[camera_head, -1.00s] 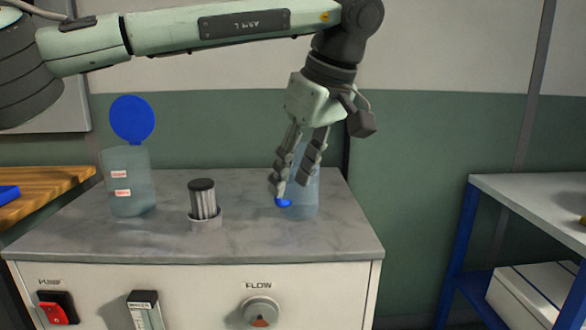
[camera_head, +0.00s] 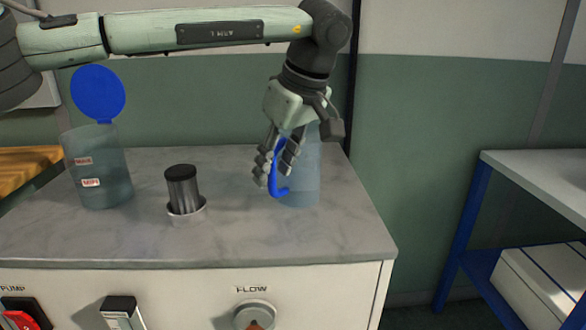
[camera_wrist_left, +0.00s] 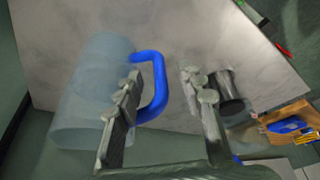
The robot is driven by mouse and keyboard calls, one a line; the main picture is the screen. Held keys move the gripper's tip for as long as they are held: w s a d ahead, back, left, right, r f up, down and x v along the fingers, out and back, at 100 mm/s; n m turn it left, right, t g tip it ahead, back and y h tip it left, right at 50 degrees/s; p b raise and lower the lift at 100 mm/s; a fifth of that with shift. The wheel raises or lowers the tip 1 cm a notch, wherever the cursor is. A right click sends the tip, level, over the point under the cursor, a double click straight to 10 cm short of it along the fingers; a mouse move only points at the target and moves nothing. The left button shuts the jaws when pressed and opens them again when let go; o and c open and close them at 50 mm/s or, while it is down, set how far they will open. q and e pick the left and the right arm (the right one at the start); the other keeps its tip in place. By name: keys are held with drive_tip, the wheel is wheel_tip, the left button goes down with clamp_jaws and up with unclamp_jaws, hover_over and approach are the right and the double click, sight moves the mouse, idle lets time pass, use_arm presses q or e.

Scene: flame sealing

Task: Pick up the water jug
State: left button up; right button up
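The water jug (camera_head: 307,175) is a translucent pale blue vessel with a blue handle (camera_head: 274,186). It stands upright on the grey counter (camera_head: 300,235), partly behind my left gripper. My left gripper (camera_head: 272,178) points down at the jug's left, handle side. In the left wrist view, the jug (camera_wrist_left: 85,95) is at left and the handle (camera_wrist_left: 160,90) lies between the two spread fingers (camera_wrist_left: 165,115) in the picture. The gripper is open and is not closed on the handle. Whether a finger touches the handle I cannot tell. My right gripper is out of view.
A translucent container (camera_head: 100,175) with a raised round blue lid (camera_head: 98,94) stands at the counter's left. A dark-capped metal cylinder (camera_head: 183,190) sits in a low cup between it and the jug. A white-topped bench (camera_head: 545,175) is at right. The front counter is clear.

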use_arm(q)
drive_tip(key=shift+w+a+f, duration=0.1)
drive_tip(key=shift+w+f, duration=0.05)
drive_tip(key=shift+f, duration=0.35)
drive_tip(key=c, duration=0.9)
drive_tip(key=shift+r, duration=0.15)
